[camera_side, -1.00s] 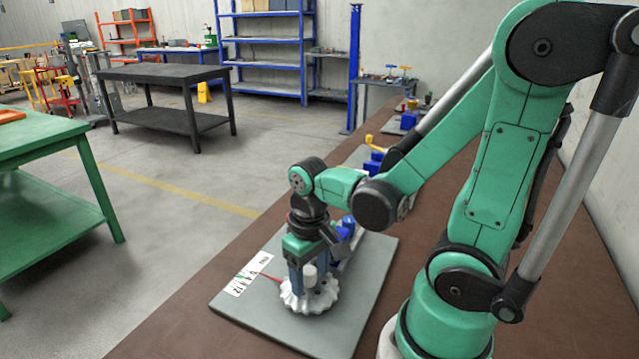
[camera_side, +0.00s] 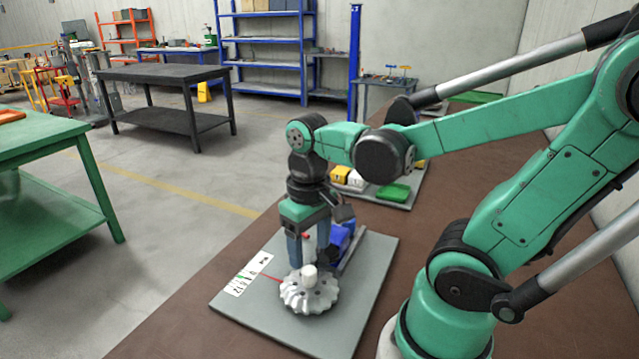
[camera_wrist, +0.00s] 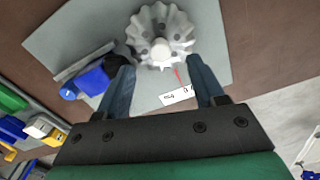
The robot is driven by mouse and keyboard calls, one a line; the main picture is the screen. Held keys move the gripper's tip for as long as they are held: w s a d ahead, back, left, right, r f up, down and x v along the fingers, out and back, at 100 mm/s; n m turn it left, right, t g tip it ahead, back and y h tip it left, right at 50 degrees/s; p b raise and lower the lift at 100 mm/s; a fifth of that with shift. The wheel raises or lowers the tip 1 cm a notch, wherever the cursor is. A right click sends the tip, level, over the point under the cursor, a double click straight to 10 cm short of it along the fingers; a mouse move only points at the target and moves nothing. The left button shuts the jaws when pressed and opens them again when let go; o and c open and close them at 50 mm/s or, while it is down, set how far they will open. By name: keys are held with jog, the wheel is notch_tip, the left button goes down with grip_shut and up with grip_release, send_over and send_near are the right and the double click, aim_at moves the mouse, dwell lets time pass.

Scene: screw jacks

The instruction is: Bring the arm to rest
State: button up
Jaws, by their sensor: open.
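The screw jack's white scalloped handwheel (camera_side: 309,292) with a pale centre knob sits on a grey plate (camera_side: 362,305). It also shows in the wrist view (camera_wrist: 163,38). A thin red pointer (camera_side: 270,277) reaches from the wheel toward a white marked card (camera_side: 248,276). A blue part (camera_side: 342,238) on a grey rail stands behind the wheel. My gripper (camera_side: 308,258) points down above the wheel, its two blue-grey fingers apart with nothing between them. In the wrist view the open fingers (camera_wrist: 163,92) lie either side of the card.
A second board behind holds yellow, white and green blocks (camera_side: 393,192). The brown bench top (camera_side: 190,310) is bare at front left. A green table (camera_side: 45,150) and a black table (camera_side: 165,75) stand apart on the floor.

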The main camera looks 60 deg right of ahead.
jog(key=w+a+r+n+t, duration=0.3)
jog(key=w+a+t, duration=0.1)
jog(key=t, duration=0.3)
jog(key=shift+w+r, duration=0.35)
jog(key=shift+w, duration=0.55)
